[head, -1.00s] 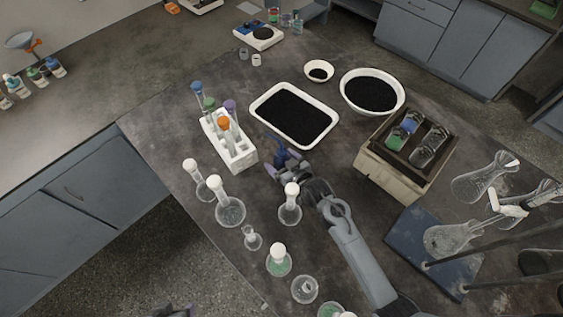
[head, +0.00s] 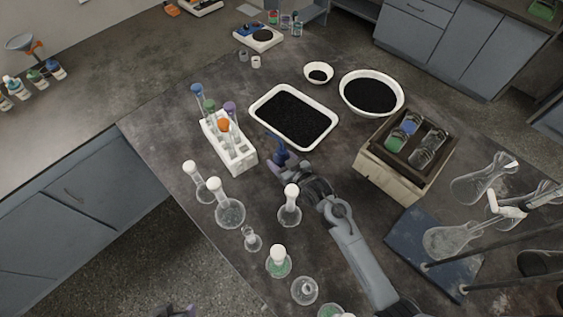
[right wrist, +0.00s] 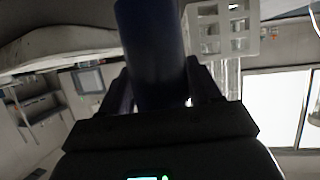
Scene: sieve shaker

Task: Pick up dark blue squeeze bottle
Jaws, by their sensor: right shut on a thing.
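The dark blue squeeze bottle (head: 277,149) is in the middle of the head view, just below the black-filled white tray. My right gripper (head: 287,163) is shut on it and hides part of it. In the right wrist view the bottle (right wrist: 152,55) stands between the two fingers (right wrist: 158,88) and fills the upper middle. I cannot tell whether its base touches the bench. A small part of my left gripper (head: 182,310) shows at the bottom edge of the head view; its jaws cannot be made out.
A white rack (head: 240,160) with several colour-capped tubes stands left of the bottle. The white tray (head: 252,108) lies behind it. Stoppered flasks (head: 289,212) stand near my right forearm. A wooden box (head: 372,172) with bottles is to the right. Bare bench lies between tray and box.

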